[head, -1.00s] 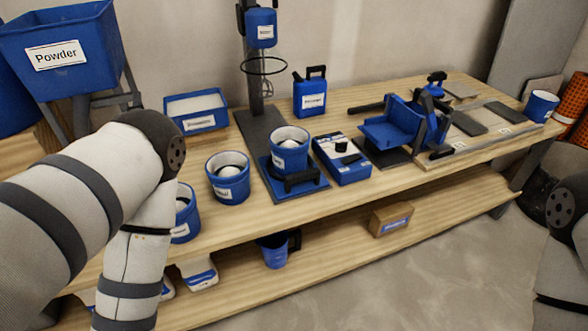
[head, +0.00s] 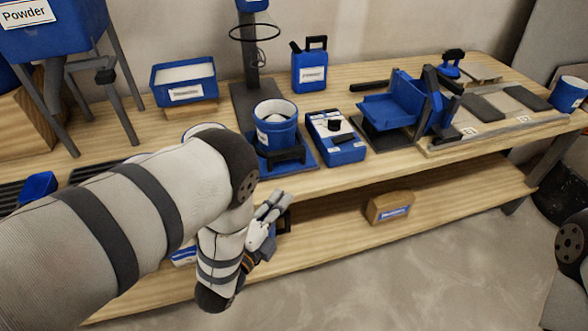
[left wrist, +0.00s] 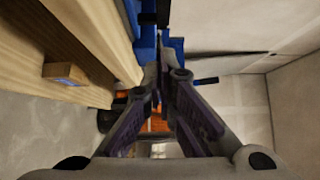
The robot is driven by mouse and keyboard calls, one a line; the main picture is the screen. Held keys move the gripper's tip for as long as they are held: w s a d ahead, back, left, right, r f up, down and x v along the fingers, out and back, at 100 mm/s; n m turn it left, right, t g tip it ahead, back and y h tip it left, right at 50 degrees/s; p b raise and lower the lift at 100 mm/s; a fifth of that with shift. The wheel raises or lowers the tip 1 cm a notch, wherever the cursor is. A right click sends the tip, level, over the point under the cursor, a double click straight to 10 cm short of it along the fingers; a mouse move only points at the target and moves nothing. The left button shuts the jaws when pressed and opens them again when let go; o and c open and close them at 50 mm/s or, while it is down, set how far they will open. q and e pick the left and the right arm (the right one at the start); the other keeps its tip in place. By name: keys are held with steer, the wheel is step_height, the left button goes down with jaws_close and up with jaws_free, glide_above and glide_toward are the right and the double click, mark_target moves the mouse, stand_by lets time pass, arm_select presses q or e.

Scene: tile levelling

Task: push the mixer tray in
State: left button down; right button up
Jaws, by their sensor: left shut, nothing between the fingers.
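The mixer tray (head: 305,158) is a flat blue slide with a dark handle (head: 287,157) on its front, at the foot of the mixer stand (head: 250,65). A blue bucket (head: 275,130) with pale contents stands on the tray. My left gripper (head: 279,198) is shut and empty, in front of and below the handle near the table's front edge, apart from it in the head view. Its closed fingers (left wrist: 160,70) fill the middle of the left wrist view, with blue parts beyond them that I cannot identify surely. My right gripper is out of view.
A blue and white scale-like box (head: 337,140) stands right of the tray. A blue jug (head: 310,68) and a powder bin (head: 184,82) stand behind. My left arm hides part of another bucket. The lower shelf (head: 330,230) holds a brown box (head: 388,207).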

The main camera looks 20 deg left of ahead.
mark_target(281, 143)
arm_select(q)
steer(key=w, duration=0.6)
steer(key=w+b, duration=0.1)
steer(key=w, duration=0.2)
steer(key=shift+w+a+f, duration=0.1)
steer(key=shift+a, duration=0.15)
steer(key=shift+w+a, duration=0.2)
steer(key=shift+w, duration=0.2)
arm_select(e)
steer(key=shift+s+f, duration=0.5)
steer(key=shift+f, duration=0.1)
arm_select(q)
steer(key=w+a+b, duration=0.1)
steer(key=w, duration=0.1)
steer(key=w+a+b, duration=0.1)
steer(key=w+a, duration=0.1)
steer(key=w, duration=0.1)
steer(key=w+a+b, duration=0.1)
steer(key=w+a, duration=0.1)
steer(key=shift+w+f+b, duration=0.1)
steer(key=shift+w+b, duration=0.1)
steer(key=shift+b, duration=0.2)
steer(key=shift+a, duration=0.1)
steer(key=shift+r, duration=0.2)
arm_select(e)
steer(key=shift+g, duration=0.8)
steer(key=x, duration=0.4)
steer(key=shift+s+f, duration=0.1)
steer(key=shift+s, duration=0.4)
